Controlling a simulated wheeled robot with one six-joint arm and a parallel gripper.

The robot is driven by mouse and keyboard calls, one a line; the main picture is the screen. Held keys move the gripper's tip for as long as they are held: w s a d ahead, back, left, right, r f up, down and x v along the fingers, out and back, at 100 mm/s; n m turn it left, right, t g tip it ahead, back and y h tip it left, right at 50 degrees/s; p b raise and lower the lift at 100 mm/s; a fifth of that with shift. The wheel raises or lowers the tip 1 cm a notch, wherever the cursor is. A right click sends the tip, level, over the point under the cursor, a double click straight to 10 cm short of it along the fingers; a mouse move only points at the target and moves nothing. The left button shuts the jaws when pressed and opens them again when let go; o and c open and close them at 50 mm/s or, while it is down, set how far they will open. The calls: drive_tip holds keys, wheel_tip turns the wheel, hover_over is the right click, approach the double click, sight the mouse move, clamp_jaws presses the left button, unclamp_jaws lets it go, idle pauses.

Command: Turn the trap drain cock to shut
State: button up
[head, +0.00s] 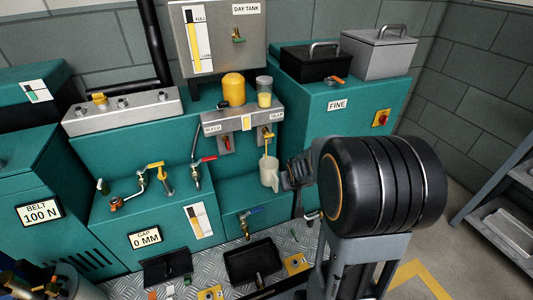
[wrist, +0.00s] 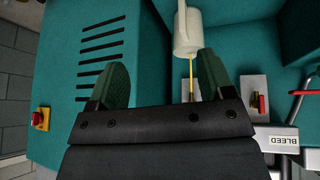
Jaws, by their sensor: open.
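The trap drain cock (head: 268,133) hangs under the right end of a grey bracket in the head view, below a small label, with a yellow handle. A thin yellow line runs from it into a pale jug (head: 268,172). The wrist view is upside down and shows the jug (wrist: 187,32) and the yellow line beyond my fingers; my gripper's palm hides most of the cock. My gripper (wrist: 163,80) is open, one finger beside the line. In the head view my gripper (head: 291,172) is right of the jug. No grip on the cock shows.
A red-handled cock (head: 227,143) marked BLEED is left of the trap cock; its red handle (wrist: 261,103) is close to my finger in the wrist view. A teal FINE cabinet (head: 345,110) stands to the right. Black trays (head: 240,262) lie below.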

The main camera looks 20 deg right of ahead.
drive_tip(key=w+d+f+t+b, duration=0.2)
drive_tip(key=w+d+f+b, duration=0.15)
drive_tip(key=f, duration=0.35)
drive_tip(key=n+t+y, duration=0.2)
drive_tip(key=t, duration=0.8)
approach(270, 136)
drive_tip(key=w+b, duration=0.3)
drive_tip(key=w, duration=0.9)
drive_tip(key=shift+w+f, duration=0.1)
drive_tip(key=shift+w, duration=0.25)
drive_tip(key=shift+c, duration=0.2)
